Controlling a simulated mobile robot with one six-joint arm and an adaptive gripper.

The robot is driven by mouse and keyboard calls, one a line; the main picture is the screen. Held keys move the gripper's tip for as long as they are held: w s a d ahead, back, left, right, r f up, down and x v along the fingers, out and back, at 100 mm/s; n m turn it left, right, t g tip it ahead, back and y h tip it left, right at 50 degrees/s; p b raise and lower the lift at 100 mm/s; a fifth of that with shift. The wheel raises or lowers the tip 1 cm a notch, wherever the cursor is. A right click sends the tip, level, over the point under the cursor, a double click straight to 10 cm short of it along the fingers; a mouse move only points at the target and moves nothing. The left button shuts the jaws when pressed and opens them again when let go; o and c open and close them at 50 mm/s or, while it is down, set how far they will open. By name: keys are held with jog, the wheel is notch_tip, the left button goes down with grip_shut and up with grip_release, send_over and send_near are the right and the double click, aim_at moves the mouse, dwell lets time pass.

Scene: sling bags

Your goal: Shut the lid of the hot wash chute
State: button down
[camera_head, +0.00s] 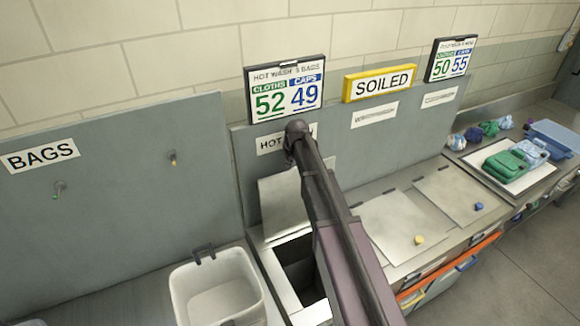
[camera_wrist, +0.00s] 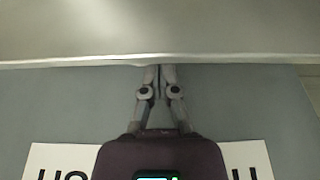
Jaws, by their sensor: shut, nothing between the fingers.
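The hot wash chute (camera_head: 285,287) is open, a dark square hole in the metal counter. Its pale lid (camera_head: 281,202) stands raised at the back, leaning near the grey back panel, partly covered by my arm. In the head view my arm crosses in front of the chute and its gripper end is hidden. In the wrist view my gripper (camera_wrist: 160,68) is shut and empty. Its fingertips are at the edge of a pale metal panel, apparently the lid (camera_wrist: 150,30). I cannot tell whether they touch it. A white label (camera_wrist: 60,160) shows behind the gripper.
A white bin (camera_head: 218,290) stands left of the chute. Two closed lids lie flat to the right, one with a yellow knob (camera_head: 419,240), one with a blue knob (camera_head: 479,206). Folded green cloths (camera_head: 512,165) lie farther right. Signs line the back panel.

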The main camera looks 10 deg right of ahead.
jog(key=shift+w+f+b, duration=0.15)
jog(key=shift+f+b, duration=0.3)
jog(key=shift+f, duration=0.25)
